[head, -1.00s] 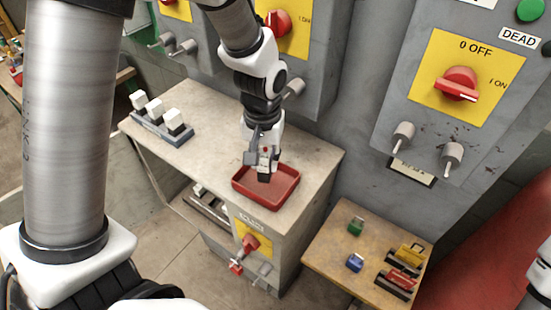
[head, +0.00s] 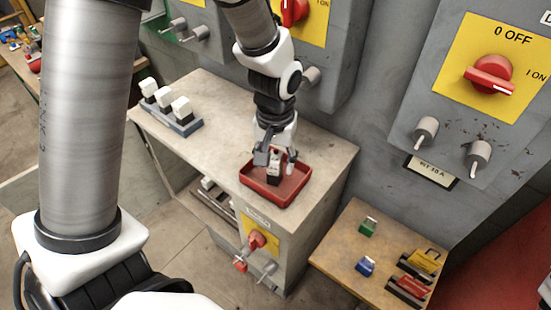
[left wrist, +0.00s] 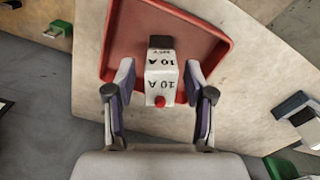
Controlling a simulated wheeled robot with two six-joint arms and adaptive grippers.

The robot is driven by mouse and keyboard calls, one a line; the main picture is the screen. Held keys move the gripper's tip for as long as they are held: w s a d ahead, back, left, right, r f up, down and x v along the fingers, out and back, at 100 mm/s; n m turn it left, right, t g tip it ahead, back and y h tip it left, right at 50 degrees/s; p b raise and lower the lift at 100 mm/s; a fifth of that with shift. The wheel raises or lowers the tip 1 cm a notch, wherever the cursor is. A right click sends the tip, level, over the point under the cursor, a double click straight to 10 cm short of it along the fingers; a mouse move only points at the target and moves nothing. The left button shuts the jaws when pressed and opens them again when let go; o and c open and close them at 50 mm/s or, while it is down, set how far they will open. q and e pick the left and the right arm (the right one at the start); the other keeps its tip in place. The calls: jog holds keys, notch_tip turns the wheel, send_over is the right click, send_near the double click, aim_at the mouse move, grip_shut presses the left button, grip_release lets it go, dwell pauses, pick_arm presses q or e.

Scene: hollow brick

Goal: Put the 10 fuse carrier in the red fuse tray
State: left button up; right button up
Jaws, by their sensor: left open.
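The 10 fuse carrier (left wrist: 161,80) is a pale block marked 10 A, with a dark end and a red dot. It is within the red fuse tray (left wrist: 222,32), between the fingers of my left gripper (left wrist: 160,92). The fingers are spread, one on each side of it, with a narrow gap at least on the left side. In the head view, the carrier (head: 274,170) stands roughly upright inside the tray (head: 270,200), and my left gripper (head: 275,158) is just above it. My right gripper is not in view.
Several white-topped fuse carriers (head: 163,97) stand in a rack at the cabinet top's left end. A wooden table (head: 340,255) at lower right holds a green block (head: 368,225), a blue block (head: 365,265) and padlocks. Grey switch panels rise behind.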

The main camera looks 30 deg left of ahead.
aim_at(276, 155)
pick_arm(q)
notch_tip(276, 155, up, 6)
jog(key=p, duration=0.5)
jog(key=shift+w+r, duration=0.15)
notch_tip(276, 155, up, 6)
jog(key=shift+f, duration=0.1)
